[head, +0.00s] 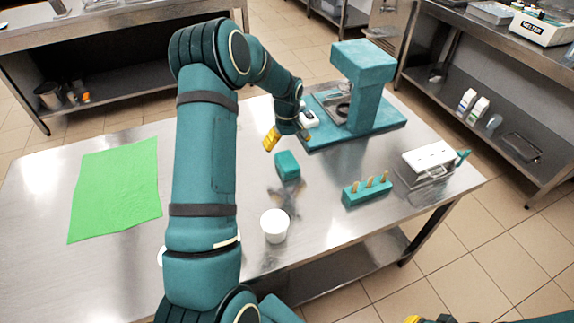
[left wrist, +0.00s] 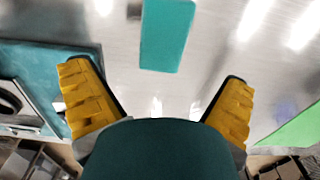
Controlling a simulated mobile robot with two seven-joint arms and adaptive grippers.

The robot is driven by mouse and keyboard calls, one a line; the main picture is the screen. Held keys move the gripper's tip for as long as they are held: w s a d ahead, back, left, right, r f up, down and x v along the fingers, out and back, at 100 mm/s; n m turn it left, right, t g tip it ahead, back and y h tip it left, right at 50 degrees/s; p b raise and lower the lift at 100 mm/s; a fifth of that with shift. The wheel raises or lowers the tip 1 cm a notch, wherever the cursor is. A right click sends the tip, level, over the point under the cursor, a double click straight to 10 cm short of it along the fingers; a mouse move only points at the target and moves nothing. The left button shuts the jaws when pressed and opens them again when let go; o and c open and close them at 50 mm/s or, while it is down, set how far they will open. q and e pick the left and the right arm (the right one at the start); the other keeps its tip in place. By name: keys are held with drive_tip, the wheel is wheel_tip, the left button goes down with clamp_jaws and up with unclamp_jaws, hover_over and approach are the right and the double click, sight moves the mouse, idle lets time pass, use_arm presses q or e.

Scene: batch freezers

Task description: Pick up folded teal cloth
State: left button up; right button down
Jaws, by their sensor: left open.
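The folded teal cloth (head: 287,165) lies as a small block on the steel table, near its middle. In the left wrist view the teal cloth (left wrist: 167,35) is at the top centre, cut by the edge, ahead of the fingers. My left gripper (head: 273,138) is above the table, just behind and left of the cloth in the head view. Its yellow fingers are spread wide and empty in the wrist view (left wrist: 157,72). My right gripper (head: 428,319) only peeks in at the bottom edge, so its fingers are mostly hidden.
A white cup (head: 274,227) stands in front of the cloth. A teal machine (head: 365,85) stands behind right. A teal block with pegs (head: 367,190) and a white box (head: 428,160) are at right. A green sheet (head: 117,188) lies left. My left arm hides part of the table.

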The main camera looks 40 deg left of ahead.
sight(287, 160)
use_arm(q)
wheel_tip(287, 160, down, 2)
drive_tip(key=shift+f, duration=0.1)
drive_tip(key=f, duration=0.3)
drive_tip(key=f+b, duration=0.1)
drive_tip(key=f, duration=0.1)
drive_tip(key=shift+s+d, duration=0.2)
drive_tip(key=shift+s, duration=0.1)
drive_tip(key=c, duration=1.2)
